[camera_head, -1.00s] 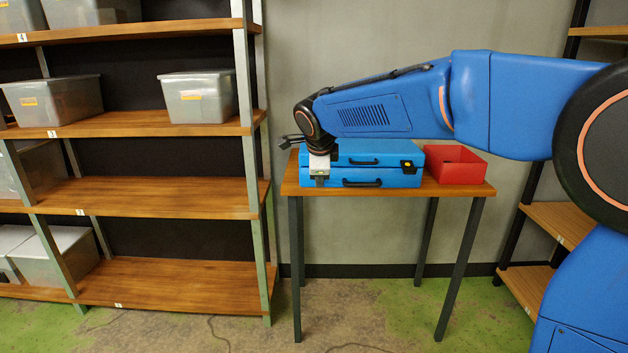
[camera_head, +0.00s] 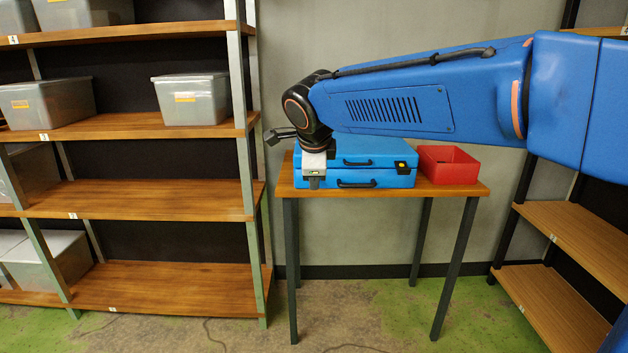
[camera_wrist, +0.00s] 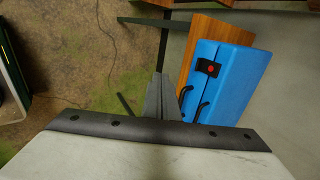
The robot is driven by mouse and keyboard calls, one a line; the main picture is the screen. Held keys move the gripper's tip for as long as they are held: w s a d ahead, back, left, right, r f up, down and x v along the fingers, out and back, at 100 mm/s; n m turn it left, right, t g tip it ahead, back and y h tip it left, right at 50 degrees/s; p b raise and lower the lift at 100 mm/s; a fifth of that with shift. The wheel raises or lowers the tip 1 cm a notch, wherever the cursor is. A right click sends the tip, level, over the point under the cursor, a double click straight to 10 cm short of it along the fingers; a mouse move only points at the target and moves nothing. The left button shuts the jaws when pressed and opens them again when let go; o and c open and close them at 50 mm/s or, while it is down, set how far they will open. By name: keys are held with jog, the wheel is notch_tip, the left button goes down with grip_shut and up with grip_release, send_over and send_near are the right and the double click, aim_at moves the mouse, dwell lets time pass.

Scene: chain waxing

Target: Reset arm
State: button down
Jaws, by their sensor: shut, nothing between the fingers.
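My arm reaches in from the right in the head view, its wrist bent down. My gripper (camera_head: 315,180) points downward in front of the left end of the blue case on the table. In the wrist view my gripper (camera_wrist: 160,98) is shut and empty, with its fingers together. The fingertips show apart from the case in that view.
A blue case (camera_head: 375,181) with black handles lies on a small wooden table (camera_head: 450,189). It also shows in the wrist view (camera_wrist: 232,85). A red open box (camera_head: 447,166) stands right of it. A shelf rack (camera_head: 150,197) with grey bins (camera_head: 190,99) stands left.

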jog(key=s+d+f+n+g, duration=0.15)
jog(key=s+d+n, duration=0.25)
jog(key=s+d, duration=0.4)
jog(key=s+d+f+n, duration=0.35)
jog(key=s+d, duration=0.25)
jog(key=d, duration=0.4)
jog(key=s+d+f+n, duration=0.4)
jog(key=s+f+n, duration=0.1)
jog(key=s, duration=0.4)
jog(key=s+d+f+n, duration=0.4)
jog(key=s+f+n, duration=0.2)
jog(key=s, duration=0.3)
jog(key=shift+f, duration=0.3)
jog(key=shift+r+g, duration=0.15)
jog(key=shift+g, duration=0.1)
